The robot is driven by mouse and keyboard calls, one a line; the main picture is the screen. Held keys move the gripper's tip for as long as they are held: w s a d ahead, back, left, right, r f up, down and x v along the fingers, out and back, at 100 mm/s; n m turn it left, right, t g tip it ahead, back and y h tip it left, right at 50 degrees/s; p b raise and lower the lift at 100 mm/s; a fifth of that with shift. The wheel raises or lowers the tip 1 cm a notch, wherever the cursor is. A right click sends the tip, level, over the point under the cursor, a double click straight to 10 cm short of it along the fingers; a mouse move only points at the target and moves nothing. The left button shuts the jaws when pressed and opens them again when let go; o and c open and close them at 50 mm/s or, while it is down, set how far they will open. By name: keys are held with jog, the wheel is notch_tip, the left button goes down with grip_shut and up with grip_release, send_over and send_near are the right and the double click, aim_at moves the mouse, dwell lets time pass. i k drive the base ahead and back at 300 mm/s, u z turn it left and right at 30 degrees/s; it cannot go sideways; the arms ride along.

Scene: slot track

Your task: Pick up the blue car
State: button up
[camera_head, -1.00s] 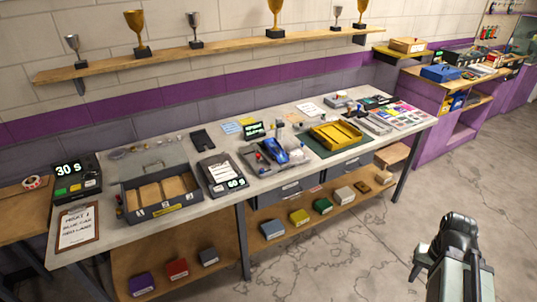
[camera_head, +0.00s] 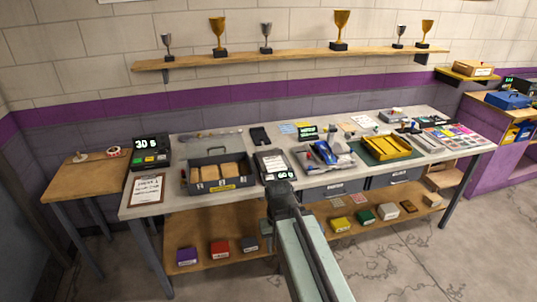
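The blue car (camera_head: 325,152) sits on a grey stand or tray (camera_head: 340,161) near the middle of the workbench (camera_head: 228,145). My gripper (camera_head: 281,190) is in front of the bench's front edge, to the left of the car and nearer to me, and apart from it. The fingers point away from me and are dark and small, so their opening cannot be made out. Nothing is visibly held.
A dark compartment box (camera_head: 220,186) and a "60" display (camera_head: 273,165) stand left of the car. A yellow tray (camera_head: 388,148) stands to its right. A "30 s" timer (camera_head: 150,152) and clipboard (camera_head: 146,190) are at the left end. A lower shelf (camera_head: 305,226) holds several small boxes.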

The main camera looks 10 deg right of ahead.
aim_at(322, 148)
jog(key=u, duration=0.3)
jog(key=i, duration=1)
jog(key=z, duration=0.05)
